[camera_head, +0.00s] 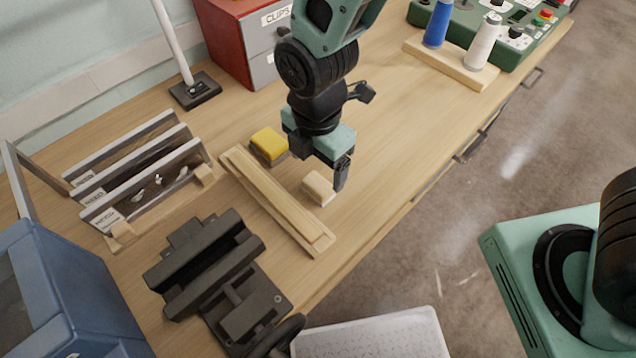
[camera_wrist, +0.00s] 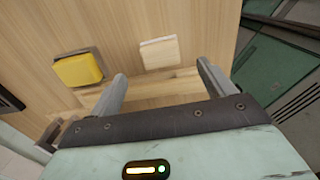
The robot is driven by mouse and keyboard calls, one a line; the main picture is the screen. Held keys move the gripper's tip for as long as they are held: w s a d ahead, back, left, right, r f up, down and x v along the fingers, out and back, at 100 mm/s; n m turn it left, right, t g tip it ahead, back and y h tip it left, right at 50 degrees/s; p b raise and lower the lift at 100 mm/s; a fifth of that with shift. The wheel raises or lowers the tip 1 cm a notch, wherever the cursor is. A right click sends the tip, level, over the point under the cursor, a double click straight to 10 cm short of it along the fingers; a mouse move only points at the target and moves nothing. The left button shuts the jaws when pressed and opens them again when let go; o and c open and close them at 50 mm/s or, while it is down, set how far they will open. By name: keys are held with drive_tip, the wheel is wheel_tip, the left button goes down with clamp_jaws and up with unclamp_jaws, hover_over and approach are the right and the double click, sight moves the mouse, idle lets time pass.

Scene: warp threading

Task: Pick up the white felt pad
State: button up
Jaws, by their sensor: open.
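The white felt pad (camera_head: 319,188) is a small cream block lying on the wooden table, just right of a long wooden tray. In the wrist view the pad (camera_wrist: 159,53) lies beyond my fingertips, between their lines and apart from them. My gripper (camera_head: 335,170) points down over the table close to the pad, and one dark finger shows beside the pad's right side. In the wrist view my gripper (camera_wrist: 161,70) has its two grey fingers spread wide with nothing between them.
A yellow block (camera_head: 269,145) on a dark base sits left of the pad. The long wooden tray (camera_head: 278,202) lies beside it. Slotted racks (camera_head: 140,180), a black clamp fixture (camera_head: 215,265) and a blue bin (camera_head: 65,295) stand at left. The table's front edge is close on the right.

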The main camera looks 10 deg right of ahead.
sight(318, 183)
drive_tip(key=shift+f+p, duration=0.7)
drive_tip(key=shift+f, duration=2.85)
drive_tip(key=c, duration=1.1)
wheel_tip(318, 183, up, 10)
drive_tip(key=shift+r+b, duration=0.1)
drive_tip(key=shift+b, duration=0.45)
